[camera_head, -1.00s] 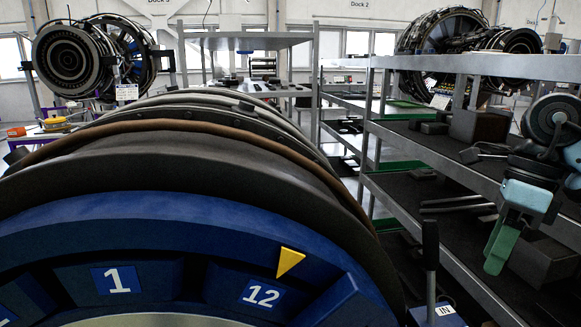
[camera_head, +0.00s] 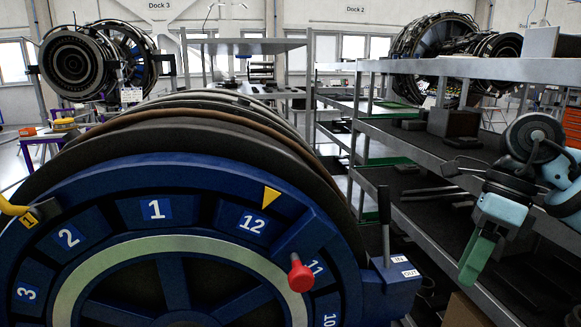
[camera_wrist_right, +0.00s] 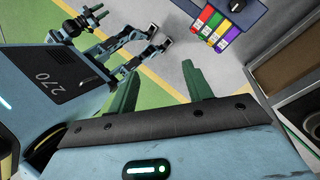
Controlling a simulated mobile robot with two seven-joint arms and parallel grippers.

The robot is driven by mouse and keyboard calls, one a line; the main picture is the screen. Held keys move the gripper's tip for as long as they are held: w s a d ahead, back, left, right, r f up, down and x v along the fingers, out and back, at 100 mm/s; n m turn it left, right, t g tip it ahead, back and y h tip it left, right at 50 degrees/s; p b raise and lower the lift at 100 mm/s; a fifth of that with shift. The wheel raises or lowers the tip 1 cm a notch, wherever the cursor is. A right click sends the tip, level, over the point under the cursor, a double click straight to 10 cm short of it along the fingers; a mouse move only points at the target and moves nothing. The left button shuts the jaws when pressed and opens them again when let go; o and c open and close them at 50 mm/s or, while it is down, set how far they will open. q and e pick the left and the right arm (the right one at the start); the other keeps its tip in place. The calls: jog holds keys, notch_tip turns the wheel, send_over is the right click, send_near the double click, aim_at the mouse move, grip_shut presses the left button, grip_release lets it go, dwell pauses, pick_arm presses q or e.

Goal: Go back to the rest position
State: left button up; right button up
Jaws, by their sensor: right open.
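My right gripper (camera_head: 478,258) has green fingers and hangs at the right of the head view, in front of the grey shelving. In the right wrist view my right gripper (camera_wrist_right: 160,85) shows its two green fingers spread apart with nothing between them. Floor shows beyond them. My left gripper is not seen in the head view, and I cannot make it out in the wrist view.
A large blue numbered wheel (camera_head: 155,180) with a red knob (camera_head: 300,274) fills the front left. A lever box (camera_head: 390,285) stands at its right. Metal shelving (camera_head: 440,70) runs along the right. A colour-striped panel (camera_wrist_right: 213,25) shows in the wrist view.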

jog(key=a+f+m+t+y, duration=0.3)
jog(key=a+f+m+y, duration=0.35)
jog(key=a+y, duration=0.35)
jog(key=a+f+m+t+y, duration=0.2)
jog(key=a+f+m+y, duration=0.5)
jog(key=a, duration=0.6)
jog(key=s+d+f+m+t+h, duration=0.1)
jog(key=d+f+m+t+h, duration=0.3)
jog(key=f+m+t+h, duration=0.45)
jog(key=s+d+f+m+t+h, duration=0.25)
jog(key=f+m+t+h, duration=0.25)
jog(key=f+m, duration=0.65)
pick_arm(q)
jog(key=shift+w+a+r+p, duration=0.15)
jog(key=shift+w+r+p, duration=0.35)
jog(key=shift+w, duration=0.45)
pick_arm(e)
jog(key=s+d+f+m+g+h, duration=0.3)
jog(key=s+f, duration=0.4)
jog(key=s, duration=0.3)
jog(key=s+d+f+m+g+h, duration=0.3)
jog(key=s+f+m+g, duration=0.2)
jog(key=s+f+m, duration=0.2)
jog(key=s+f, duration=0.1)
jog(key=s, duration=0.1)
jog(key=shift+s, duration=0.35)
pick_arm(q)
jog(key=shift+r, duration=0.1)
pick_arm(e)
jog(key=shift+d, duration=0.1)
